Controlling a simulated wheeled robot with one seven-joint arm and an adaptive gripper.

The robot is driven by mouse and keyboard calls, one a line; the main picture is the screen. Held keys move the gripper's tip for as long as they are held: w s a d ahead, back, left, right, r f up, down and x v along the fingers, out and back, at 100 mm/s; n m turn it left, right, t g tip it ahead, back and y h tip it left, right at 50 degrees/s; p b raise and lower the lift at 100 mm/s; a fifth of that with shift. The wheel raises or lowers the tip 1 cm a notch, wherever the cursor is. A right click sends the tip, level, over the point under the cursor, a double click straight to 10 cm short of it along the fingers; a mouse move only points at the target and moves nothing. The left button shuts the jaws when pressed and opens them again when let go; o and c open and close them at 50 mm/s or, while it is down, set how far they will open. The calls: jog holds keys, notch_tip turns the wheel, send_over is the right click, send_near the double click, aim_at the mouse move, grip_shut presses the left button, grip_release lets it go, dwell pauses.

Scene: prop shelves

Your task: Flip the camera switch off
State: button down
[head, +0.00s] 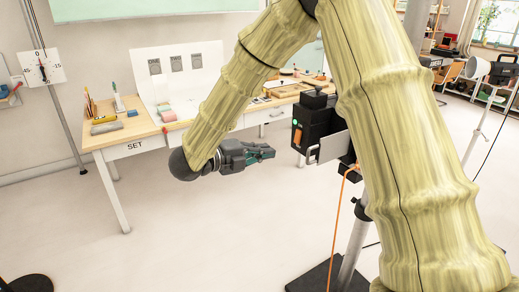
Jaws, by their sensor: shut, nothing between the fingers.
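The camera (316,118) is a black boxy unit on a stand, right of the picture's middle. An orange part (297,136) and a small green spot show on its left side; I cannot tell for sure which part is the switch or how it is set. A grey flat panel (329,147) sticks out at its lower front. My gripper (272,154) is shut and empty, pointing right, a little left of and slightly below the orange part, apart from the camera in the picture. My arm hides the camera's right side.
A wooden table (130,131) marked SET stands behind on the left with small props and a white backdrop. An orange cable (337,215) hangs below the camera by its stand (353,245).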

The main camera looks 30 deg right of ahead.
jog(key=p, duration=0.3)
send_near(302, 145)
jog(key=d, duration=0.4)
jog(key=shift+w+d+f, duration=0.1)
jog(key=shift+d+f, duration=0.1)
jog(key=shift+d, duration=0.1)
jog(key=shift+d+f+p, duration=0.2)
jog(key=shift+d+p, duration=0.2)
jog(key=shift+d, duration=0.15)
jog(key=shift+d+f+b, duration=0.1)
jog(key=shift+f+b, duration=0.05)
jog(key=shift+b, duration=0.25)
jog(key=shift+w+d+f+b, duration=0.1)
jog(key=shift+d+f+b, duration=0.05)
jog(key=shift+b, duration=0.15)
jog(key=shift+d, duration=0.1)
jog(key=shift+a, duration=0.4)
jog(key=s+a+f+b, duration=0.1)
jog(key=a+b, duration=0.4)
jog(key=a, duration=0.8)
jog(key=shift+f, duration=0.5)
jog(key=shift+f, duration=0.1)
